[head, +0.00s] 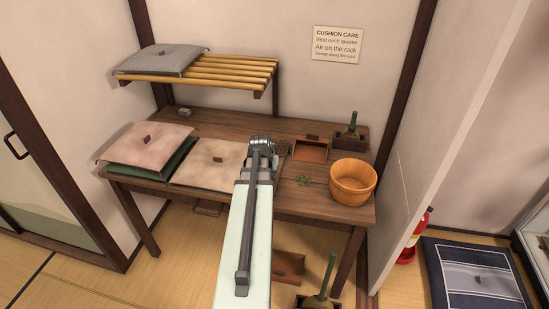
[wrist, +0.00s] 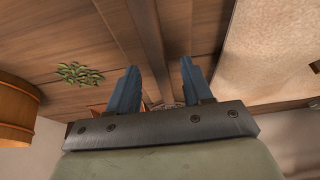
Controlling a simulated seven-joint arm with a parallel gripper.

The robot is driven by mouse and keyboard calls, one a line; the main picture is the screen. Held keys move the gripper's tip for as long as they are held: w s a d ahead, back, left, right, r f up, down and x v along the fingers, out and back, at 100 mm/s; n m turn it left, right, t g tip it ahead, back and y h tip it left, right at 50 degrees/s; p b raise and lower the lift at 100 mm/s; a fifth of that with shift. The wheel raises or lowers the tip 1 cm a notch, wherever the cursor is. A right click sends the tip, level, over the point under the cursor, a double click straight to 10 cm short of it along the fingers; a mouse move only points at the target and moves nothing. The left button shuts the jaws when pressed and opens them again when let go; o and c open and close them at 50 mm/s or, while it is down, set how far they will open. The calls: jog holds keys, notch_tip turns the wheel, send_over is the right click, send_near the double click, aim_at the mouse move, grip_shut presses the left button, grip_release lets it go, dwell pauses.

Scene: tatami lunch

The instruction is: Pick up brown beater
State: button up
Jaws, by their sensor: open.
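The brown beater (head: 284,150) lies on the wooden table, mostly hidden behind my arm; only a small brown part shows just right of my gripper (head: 264,145). In the wrist view, a long brown bar (wrist: 146,40), apparently its handle, runs from the top edge down towards the gap between my fingers. A small patterned part shows low in that gap, partly hidden by the gripper body. My gripper also shows there (wrist: 157,75), with its two blue-grey fingers apart and nothing clearly held between them. I cannot tell its height above the bar.
A beige cushion (head: 205,165) lies left of my gripper, with a pink one (head: 150,142) beyond it. A wooden bucket (head: 352,182), green sprigs (head: 304,180) and a reddish tray (head: 310,149) are to the right. A slatted rack (head: 215,76) holds a grey cushion (head: 162,59) above the table.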

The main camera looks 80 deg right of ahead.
jog(key=shift+d+f, duration=0.2)
jog(key=shift+f, duration=0.25)
grip_shut()
